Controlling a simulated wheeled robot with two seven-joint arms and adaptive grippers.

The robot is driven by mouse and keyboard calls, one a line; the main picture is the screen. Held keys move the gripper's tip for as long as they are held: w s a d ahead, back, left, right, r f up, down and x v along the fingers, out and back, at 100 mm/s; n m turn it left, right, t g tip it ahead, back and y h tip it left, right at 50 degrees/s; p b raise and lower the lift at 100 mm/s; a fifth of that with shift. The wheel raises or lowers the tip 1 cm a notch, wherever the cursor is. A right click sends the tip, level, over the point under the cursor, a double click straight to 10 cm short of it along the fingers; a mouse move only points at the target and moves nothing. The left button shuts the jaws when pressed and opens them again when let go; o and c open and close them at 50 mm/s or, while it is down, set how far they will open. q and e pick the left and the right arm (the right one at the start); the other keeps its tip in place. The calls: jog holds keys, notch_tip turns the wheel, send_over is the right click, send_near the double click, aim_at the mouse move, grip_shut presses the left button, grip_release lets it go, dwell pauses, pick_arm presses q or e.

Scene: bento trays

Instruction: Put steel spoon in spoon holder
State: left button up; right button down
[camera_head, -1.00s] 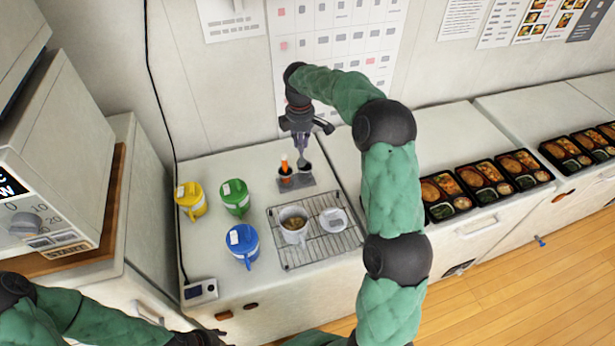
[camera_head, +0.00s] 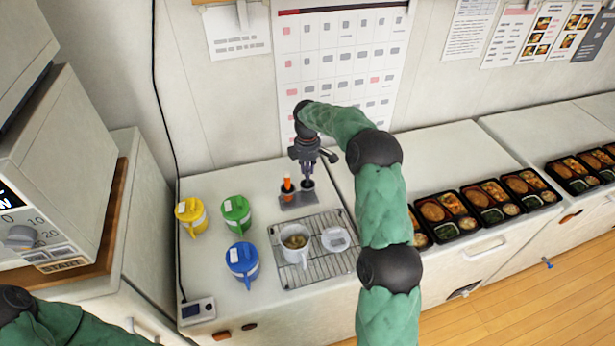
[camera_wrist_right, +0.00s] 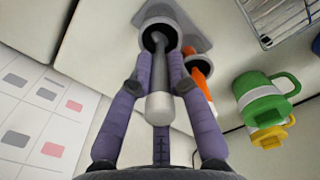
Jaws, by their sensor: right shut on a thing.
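The spoon holder (camera_head: 299,200) is a grey base with two round cups at the back of the counter. It also shows in the wrist view (camera_wrist_right: 180,17). An orange-handled utensil (camera_head: 288,185) stands in its left cup. My right gripper (camera_head: 306,168) is upright above the right cup. In the wrist view, its purple-grey fingers (camera_wrist_right: 160,88) are shut on the steel spoon's grey handle (camera_wrist_right: 157,105). The spoon's far end goes into the cup's round opening, and its bowl is hidden. My left arm shows at the lower left, with its gripper out of frame.
The rack bears a white mug (camera_head: 295,246) and a small white container (camera_head: 336,239). Filled bento trays (camera_head: 463,218) line the counter at right.

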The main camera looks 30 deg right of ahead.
notch_tip(320, 180, down, 3)
jog(key=shift+r, duration=0.1)
jog(key=c, duration=1.2)
grip_release()
notch_tip(320, 180, up, 12)
jog(key=shift+p, duration=0.65)
